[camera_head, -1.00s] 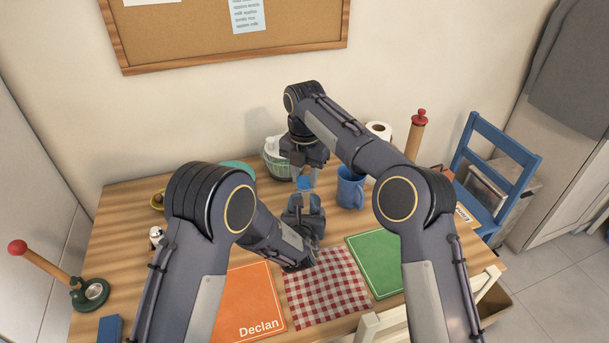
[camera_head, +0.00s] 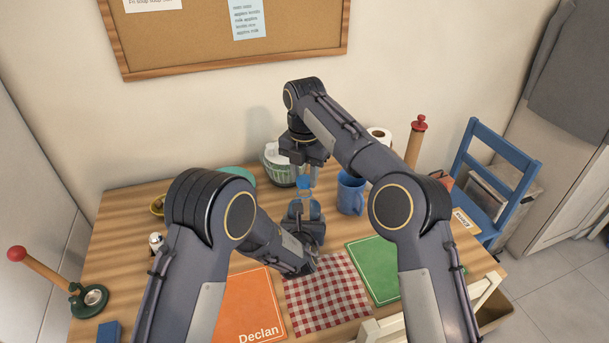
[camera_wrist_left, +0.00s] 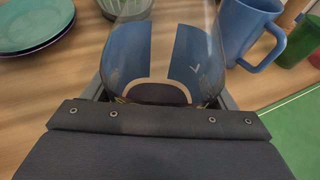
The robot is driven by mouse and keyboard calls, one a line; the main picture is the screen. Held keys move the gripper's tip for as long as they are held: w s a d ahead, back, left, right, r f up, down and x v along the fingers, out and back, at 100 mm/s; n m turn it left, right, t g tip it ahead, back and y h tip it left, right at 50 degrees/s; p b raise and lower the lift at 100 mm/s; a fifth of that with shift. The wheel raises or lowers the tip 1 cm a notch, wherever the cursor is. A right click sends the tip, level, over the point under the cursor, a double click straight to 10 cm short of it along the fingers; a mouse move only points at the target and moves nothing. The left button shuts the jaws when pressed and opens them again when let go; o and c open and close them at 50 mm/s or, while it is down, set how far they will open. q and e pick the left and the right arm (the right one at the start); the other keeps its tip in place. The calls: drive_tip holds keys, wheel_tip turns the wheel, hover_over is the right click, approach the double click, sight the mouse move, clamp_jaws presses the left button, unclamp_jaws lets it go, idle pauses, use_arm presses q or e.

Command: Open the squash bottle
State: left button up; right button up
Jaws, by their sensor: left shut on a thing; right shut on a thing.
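The squash bottle is clear with a blue label and stands upright; its body fills the top of the left wrist view (camera_wrist_left: 190,55). My left gripper (camera_head: 304,217) is shut around the bottle's lower body and hides much of it in the head view. The blue cap (camera_head: 304,182) shows at the bottle's top. My right gripper (camera_head: 304,176) points down from above and is shut on the cap, one finger on each side. I cannot tell whether the cap is loose on the neck.
A checked cloth (camera_head: 328,292) lies in front, between an orange mat (camera_head: 250,305) and a green mat (camera_head: 377,268).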

sight(305, 179)
drive_tip(key=shift+r, duration=0.1)
drive_tip(key=shift+r, duration=1.95)
use_arm(q)
drive_tip(key=o, duration=1.9)
